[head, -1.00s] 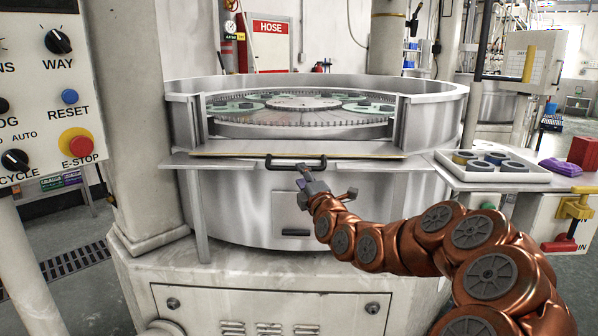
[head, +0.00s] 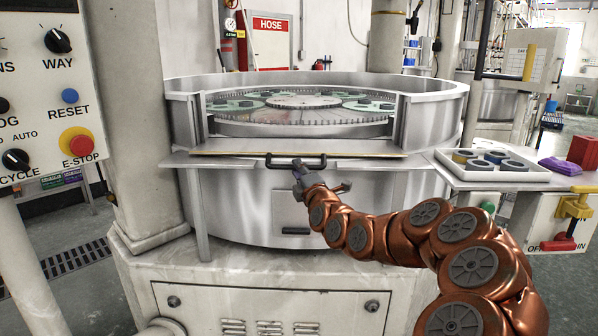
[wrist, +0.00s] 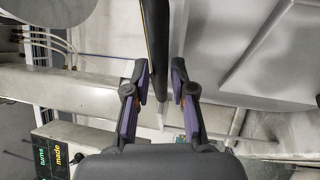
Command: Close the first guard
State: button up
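The guard (head: 240,156) is a metal panel with a yellow-striped top edge, low across the front opening of the round lapping machine (head: 440,95). The opening above it is uncovered. A black bar handle (head: 272,161) is at the middle of its edge. My gripper (head: 299,167) is at the handle, just below its bar. In the wrist view, my gripper (wrist: 162,85) is open, with one finger on each side of the dark handle bar (wrist: 155,35). Gaps show between bar and fingers, so I see no grip.
A control panel with an E-stop (head: 76,142) stands at the left. A side table holds a tray (head: 525,177) of rings, a purple item (head: 560,166) and a red block (head: 583,152) at the right. Toothed carriers (head: 300,104) lie inside the machine.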

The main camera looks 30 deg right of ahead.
grip_shut()
jog(key=shift+r, duration=0.15)
